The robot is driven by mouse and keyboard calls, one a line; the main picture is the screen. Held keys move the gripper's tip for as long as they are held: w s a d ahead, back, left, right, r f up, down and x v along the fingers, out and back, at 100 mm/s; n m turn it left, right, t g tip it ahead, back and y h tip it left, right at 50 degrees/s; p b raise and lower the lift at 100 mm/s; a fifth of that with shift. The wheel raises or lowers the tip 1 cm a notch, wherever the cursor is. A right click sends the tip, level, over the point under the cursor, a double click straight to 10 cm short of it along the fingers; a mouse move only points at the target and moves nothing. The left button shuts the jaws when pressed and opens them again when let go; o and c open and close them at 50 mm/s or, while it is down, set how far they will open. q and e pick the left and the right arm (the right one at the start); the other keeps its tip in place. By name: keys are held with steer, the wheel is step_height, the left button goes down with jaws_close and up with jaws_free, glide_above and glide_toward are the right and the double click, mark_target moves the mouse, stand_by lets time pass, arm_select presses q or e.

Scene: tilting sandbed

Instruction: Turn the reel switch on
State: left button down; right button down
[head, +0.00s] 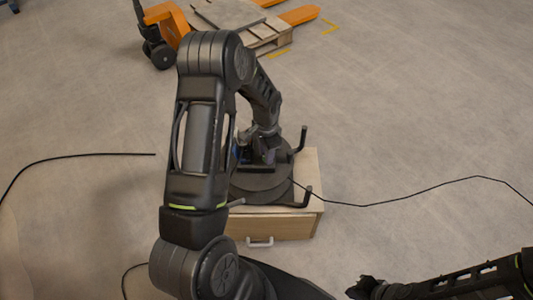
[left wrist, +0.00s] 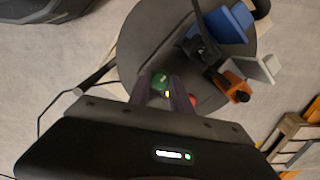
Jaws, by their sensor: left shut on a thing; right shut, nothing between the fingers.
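The dark round cable reel (head: 262,186) lies on a wooden drawer box, and its face fills the upper middle of the left wrist view (left wrist: 150,40). My left gripper (left wrist: 164,98) is at the reel face, its fingers closed around a small part that appears to be the reel switch. A green piece (left wrist: 160,78) shows between the fingers, and a red bit (left wrist: 193,99) shows beside them. The switch's position cannot be made out. In the head view my arm hides most of this. My right gripper (head: 363,288) is shut and empty at the bottom right, away from the reel.
A blue socket cover (left wrist: 226,24), a white flap (left wrist: 262,68) and an orange part (left wrist: 234,86) stand on the reel face. Dark posts (head: 303,138) rise at its edge. The wooden box (head: 285,228) has a white handle. A cable (head: 400,199) crosses the floor.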

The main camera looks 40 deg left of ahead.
arm_select(q)
steer(key=c, duration=1.2)
jaws_free()
steer(key=shift+o, duration=0.2)
step_height(320, 180, up, 8)
steer(key=shift+f+p, duration=0.1)
steer(key=shift+p, duration=0.35)
